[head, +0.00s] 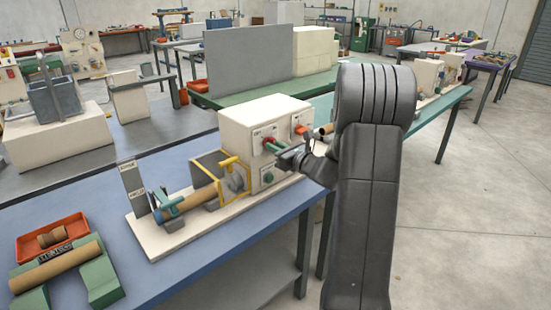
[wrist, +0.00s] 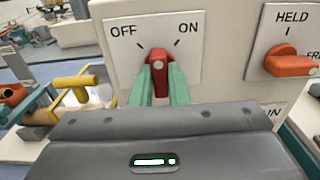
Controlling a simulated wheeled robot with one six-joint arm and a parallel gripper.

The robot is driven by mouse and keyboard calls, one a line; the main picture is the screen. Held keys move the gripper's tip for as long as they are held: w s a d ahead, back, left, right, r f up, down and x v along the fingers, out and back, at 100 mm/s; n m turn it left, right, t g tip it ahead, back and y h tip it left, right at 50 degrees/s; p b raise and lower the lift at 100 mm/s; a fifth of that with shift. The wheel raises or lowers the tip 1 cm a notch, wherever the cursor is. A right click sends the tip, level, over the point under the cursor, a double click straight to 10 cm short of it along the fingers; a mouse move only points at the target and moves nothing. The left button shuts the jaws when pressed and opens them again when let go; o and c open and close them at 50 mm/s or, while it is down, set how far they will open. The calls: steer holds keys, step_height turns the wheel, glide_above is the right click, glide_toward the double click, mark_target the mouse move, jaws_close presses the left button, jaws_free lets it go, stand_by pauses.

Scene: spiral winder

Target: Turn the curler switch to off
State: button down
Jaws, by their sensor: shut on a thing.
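The curler switch is a red knob (wrist: 158,58) on a white plate (wrist: 190,60) marked OFF at upper left and ON at upper right. The knob points roughly straight up, between the two marks. In the head view the red knob (head: 267,142) is on the front of the cream control box (head: 262,116). My gripper (wrist: 162,82) has its green fingers on either side of the knob and is shut on it. In the head view my gripper (head: 276,147) reaches the box from the right; the fingers hide the knob's lower part.
An orange-red HELD knob (wrist: 290,60) sits to the right on the same box. A yellow guard (head: 234,176) and a brown tube (head: 186,206) lie left of the box. An orange tray (head: 28,244) is at the front left of the blue table (head: 150,148).

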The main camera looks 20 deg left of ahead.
steer(key=n+b, duration=0.7)
steer(key=b, duration=0.4)
steer(key=shift+f+n, duration=0.15)
steer(key=shift+n, duration=0.45)
steer(key=c, duration=1.4)
jaws_free()
steer(key=v, duration=1.4)
steer(key=shift+a, duration=0.1)
